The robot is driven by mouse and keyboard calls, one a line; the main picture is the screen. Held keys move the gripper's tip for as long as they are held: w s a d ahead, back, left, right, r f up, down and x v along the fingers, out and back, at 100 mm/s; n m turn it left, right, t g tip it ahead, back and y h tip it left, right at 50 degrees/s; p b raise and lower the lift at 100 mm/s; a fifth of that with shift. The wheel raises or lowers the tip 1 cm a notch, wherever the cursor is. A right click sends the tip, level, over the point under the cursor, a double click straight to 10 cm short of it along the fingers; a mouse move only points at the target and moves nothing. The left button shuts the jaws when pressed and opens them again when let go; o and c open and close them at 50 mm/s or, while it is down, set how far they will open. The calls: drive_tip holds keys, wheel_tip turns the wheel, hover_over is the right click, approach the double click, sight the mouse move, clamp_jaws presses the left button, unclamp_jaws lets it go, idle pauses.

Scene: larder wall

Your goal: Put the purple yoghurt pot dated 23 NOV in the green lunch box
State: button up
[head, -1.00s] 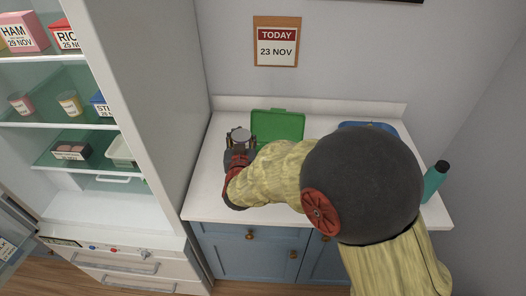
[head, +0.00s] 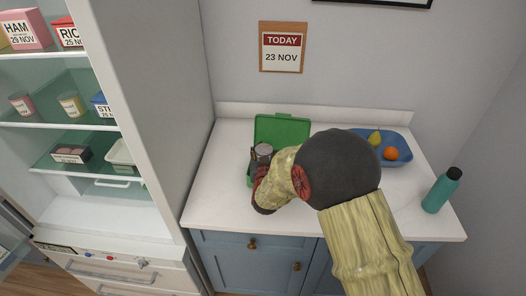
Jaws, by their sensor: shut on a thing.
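The green lunch box (head: 284,124) stands on the white counter in the head view, its lid raised at the back. Most of its base is hidden by my arm and gripper; a bit of green shows at the left of my gripper. My gripper (head: 262,158) is shut on a small pot (head: 264,149) with a pale grey lid, held upright in front of the raised lid, over or just at the box. The pot's side colour and date are hidden, so I cannot tell its height above the box.
A blue tray (head: 402,158) with a pear and an orange (head: 391,153) lies at the right. A teal bottle (head: 441,191) stands at the counter's right end. The open fridge (head: 158,120) is at the left. A wall sign (head: 282,47) reads TODAY 23 NOV.

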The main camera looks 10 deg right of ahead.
drive_tip(key=shift+r, duration=0.1)
drive_tip(key=shift+f+b, duration=0.45)
drive_tip(key=shift+f, duration=0.05)
drive_tip(key=shift+f, duration=0.15)
drive_tip(key=o, duration=1.5)
